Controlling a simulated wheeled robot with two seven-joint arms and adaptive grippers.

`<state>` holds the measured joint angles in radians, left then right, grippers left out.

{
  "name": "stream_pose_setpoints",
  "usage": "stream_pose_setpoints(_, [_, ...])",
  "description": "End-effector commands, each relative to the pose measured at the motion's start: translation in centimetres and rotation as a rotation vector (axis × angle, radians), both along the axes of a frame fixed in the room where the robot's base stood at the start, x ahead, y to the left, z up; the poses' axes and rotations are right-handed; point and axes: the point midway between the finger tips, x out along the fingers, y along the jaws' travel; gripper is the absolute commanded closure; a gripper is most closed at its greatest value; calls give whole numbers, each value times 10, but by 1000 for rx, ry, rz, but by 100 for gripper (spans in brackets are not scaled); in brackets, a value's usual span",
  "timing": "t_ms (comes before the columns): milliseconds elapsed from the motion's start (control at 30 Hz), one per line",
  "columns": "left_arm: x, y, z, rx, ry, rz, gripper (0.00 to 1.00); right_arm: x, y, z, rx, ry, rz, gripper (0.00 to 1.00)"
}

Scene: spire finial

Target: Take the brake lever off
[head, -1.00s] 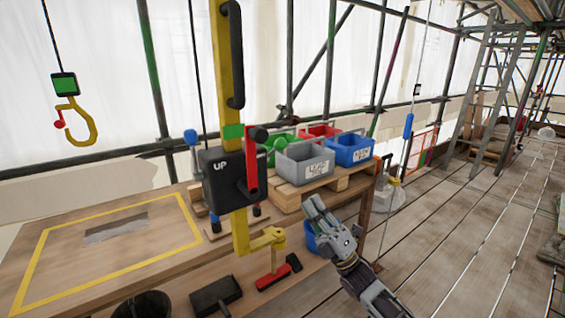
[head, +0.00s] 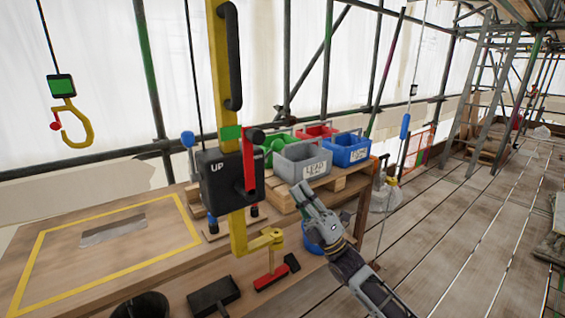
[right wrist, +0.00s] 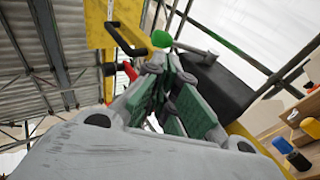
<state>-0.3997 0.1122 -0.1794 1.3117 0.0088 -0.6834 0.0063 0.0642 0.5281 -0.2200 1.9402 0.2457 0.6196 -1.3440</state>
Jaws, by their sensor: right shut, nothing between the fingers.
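The brake lever looks to be the red upright bar (head: 249,165) with a dark knob at its top. It is on the black box marked UP (head: 222,182), which is fixed to the yellow post (head: 221,95). My right gripper (head: 302,194) is shut and empty, to the right of the box and apart from the lever. In the right wrist view its fingers (right wrist: 165,85) are together, with part of a red piece (right wrist: 130,71), likely the lever, behind them. My left gripper is not in view.
Grey (head: 303,161), blue (head: 345,150), green and red bins sit on a wooden pallet behind my right gripper. The workbench (head: 70,275) carries a yellow-outlined area. A yellow hook (head: 76,128) hangs at left. Open plank floor (head: 450,220) lies to the right.

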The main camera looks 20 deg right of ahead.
Motion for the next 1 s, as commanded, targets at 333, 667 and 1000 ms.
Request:
stream_pose_setpoints(333, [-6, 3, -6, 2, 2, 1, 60, 16, 12, 24, 0, -2, 0, 100])
stream_pose_setpoints(667, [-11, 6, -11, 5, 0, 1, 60, 31, 23, 45, 0, -2, 0, 100])
stream_pose_setpoints(1000, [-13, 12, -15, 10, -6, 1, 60, 44, 33, 64, 0, -1, -1, 100])
